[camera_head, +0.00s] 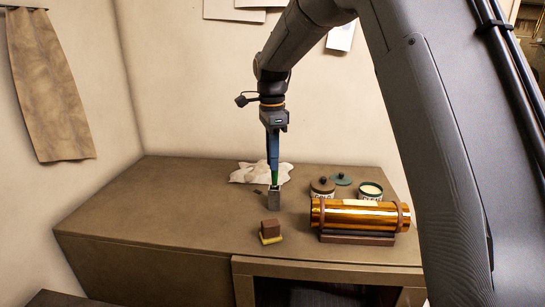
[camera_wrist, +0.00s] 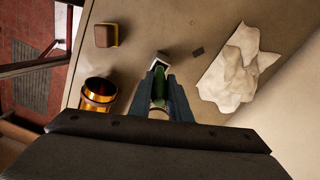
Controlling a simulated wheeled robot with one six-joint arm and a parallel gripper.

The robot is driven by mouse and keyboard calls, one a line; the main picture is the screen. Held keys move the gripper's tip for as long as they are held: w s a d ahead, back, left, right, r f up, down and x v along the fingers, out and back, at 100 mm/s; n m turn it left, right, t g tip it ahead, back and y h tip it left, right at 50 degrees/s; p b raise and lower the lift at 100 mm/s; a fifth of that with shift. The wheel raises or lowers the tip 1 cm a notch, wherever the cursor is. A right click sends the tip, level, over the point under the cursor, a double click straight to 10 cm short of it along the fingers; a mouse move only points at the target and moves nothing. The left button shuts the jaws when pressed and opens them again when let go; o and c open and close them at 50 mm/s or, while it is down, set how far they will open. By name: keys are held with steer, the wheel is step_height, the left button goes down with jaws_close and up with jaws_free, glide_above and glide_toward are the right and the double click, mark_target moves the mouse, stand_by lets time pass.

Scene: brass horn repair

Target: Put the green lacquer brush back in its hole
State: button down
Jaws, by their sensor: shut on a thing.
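My gripper (camera_head: 273,160) is shut on the green lacquer brush (camera_head: 274,176), pointing down over the bench. A small grey square holder (camera_head: 274,198) stands on the bench right beneath it. In the wrist view the green brush (camera_wrist: 159,88) sits between my blue-grey fingers (camera_wrist: 160,92), and its far end meets the pale rim of the holder (camera_wrist: 158,63). The brush looks nearly upright and lined up with the opening. I cannot tell how deep its tip is in the hole.
A brass tube (camera_head: 355,214) lies on a cradle to the right. Two jars (camera_head: 322,188) (camera_head: 370,190) stand behind it, with a dark green lid (camera_head: 341,179). A crumpled cloth (camera_head: 250,173) lies behind the holder. A brown block (camera_head: 270,228) sits in front. The bench's left side is clear.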

steer(key=shift+f+b, duration=0.45)
steer(key=shift+f, duration=0.85)
steer(key=c, duration=1.6)
jaws_free()
steer(key=shift+o, duration=0.2)
step_height(320, 180, up, 6)
steer(key=b, duration=0.2)
steer(key=shift+r+b, duration=0.15)
steer(key=shift+b, duration=0.15)
steer(key=shift+r, duration=0.75)
